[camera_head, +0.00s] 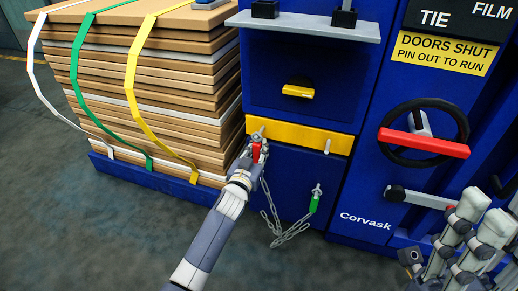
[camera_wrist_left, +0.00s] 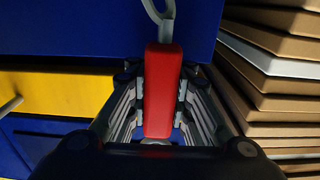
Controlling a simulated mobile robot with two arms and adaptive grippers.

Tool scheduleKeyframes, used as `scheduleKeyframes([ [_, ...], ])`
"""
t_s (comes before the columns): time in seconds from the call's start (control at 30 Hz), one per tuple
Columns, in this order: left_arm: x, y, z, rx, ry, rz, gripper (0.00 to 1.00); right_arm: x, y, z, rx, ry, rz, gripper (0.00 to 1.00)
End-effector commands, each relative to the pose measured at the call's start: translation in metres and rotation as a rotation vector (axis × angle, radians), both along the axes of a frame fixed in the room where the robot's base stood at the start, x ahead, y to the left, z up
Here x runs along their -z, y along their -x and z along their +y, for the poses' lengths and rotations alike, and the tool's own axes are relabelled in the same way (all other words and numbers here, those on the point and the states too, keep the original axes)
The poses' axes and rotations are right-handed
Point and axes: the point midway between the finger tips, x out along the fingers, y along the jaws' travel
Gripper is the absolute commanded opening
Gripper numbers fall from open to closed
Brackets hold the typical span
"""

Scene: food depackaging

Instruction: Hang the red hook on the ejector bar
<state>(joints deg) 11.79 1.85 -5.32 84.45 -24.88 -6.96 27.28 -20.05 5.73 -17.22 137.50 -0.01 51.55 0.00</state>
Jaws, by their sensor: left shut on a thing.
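My left gripper (camera_head: 252,156) is shut on the red hook (camera_head: 257,152), beside the left end of the yellow bar (camera_head: 292,136), which I take as the ejector bar, on the blue machine. In the left wrist view the hook's red body (camera_wrist_left: 163,90) stands lengthwise between the fingers, and its grey metal loop (camera_wrist_left: 160,14) points away from me. I cannot tell whether the loop touches the bar or its left peg. A chain (camera_head: 268,205) hangs below the gripper and runs to a green-handled piece (camera_head: 314,203). My right gripper (camera_head: 465,240) is at the lower right, its fingers partly hidden.
A strapped stack of cardboard sheets (camera_head: 165,90) on a blue base stands close to the left of the machine. A yellow handle (camera_head: 298,91) is above the bar. A black wheel with a red bar (camera_head: 424,143) is at the right. Open floor (camera_head: 90,220) lies in front.

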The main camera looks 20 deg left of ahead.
Motion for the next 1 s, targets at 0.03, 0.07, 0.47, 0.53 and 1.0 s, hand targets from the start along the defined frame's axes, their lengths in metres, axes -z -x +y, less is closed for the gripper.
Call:
scheduleKeyframes([
  [0.03,-0.002,-0.001,0.000,0.000,0.001,-0.005,0.00,0.000,0.000,0.000,0.000,0.000,0.000,0.40],
  [0.07,-0.001,-0.001,0.000,0.001,0.001,-0.005,0.00,0.000,0.000,0.000,0.000,0.000,0.000,0.40],
  [0.47,0.001,-0.001,-0.001,0.001,0.001,-0.003,0.43,0.000,0.000,-0.001,0.002,0.000,-0.001,0.40],
  [0.53,0.001,-0.001,-0.001,0.001,0.001,-0.003,0.43,0.000,0.000,0.000,0.001,0.000,-0.001,0.40],
  [1.0,0.003,0.024,0.001,0.000,0.000,-0.001,0.43,0.000,0.000,0.000,0.001,0.000,0.000,0.40],
])
